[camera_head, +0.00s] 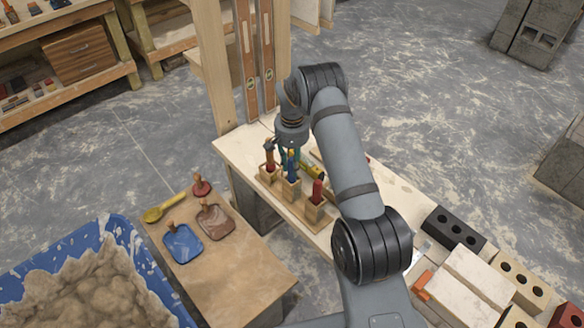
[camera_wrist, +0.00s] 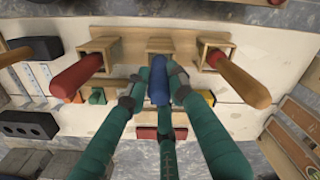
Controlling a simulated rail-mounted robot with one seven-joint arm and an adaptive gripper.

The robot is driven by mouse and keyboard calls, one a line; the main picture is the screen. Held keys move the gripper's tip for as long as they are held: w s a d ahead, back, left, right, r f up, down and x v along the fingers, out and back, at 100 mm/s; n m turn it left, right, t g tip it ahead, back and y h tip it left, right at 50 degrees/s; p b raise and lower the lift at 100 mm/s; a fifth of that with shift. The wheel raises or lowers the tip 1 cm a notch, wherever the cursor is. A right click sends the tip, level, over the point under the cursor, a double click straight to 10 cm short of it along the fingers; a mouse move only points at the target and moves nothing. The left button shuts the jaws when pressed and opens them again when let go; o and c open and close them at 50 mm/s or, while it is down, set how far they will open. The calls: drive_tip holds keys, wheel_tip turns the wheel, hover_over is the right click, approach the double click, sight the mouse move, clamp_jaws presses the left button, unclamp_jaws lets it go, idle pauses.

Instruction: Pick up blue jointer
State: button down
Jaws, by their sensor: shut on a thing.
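The blue jointer (camera_head: 291,163) stands with its handle up in the middle wooden holder (camera_head: 291,187) of a row of three. In the wrist view its blue handle (camera_wrist: 158,85) shows between green fingers, in front of the middle holder. My gripper (camera_head: 289,152) is shut on this handle from above. It also shows in the wrist view (camera_wrist: 160,76). The jointer's lower part is hidden in the holder and behind the fingers. I cannot tell whether it has lifted.
A red-handled tool (camera_head: 318,190) and an orange-brown-handled tool (camera_head: 269,157) stand in the outer holders, close on both sides. Bricks (camera_head: 454,226) lie right on the bench. A low table (camera_head: 235,265) with trowels stands left, beside a blue mortar tub (camera_head: 148,275). Levels lean behind.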

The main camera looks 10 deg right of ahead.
wheel_tip(320, 180, up, 18)
drive_tip(key=b, duration=0.1)
drive_tip(key=shift+f, duration=0.2)
drive_tip(key=c, duration=2)
unclamp_jaws()
drive_tip(key=c, duration=0.5)
clamp_jaws()
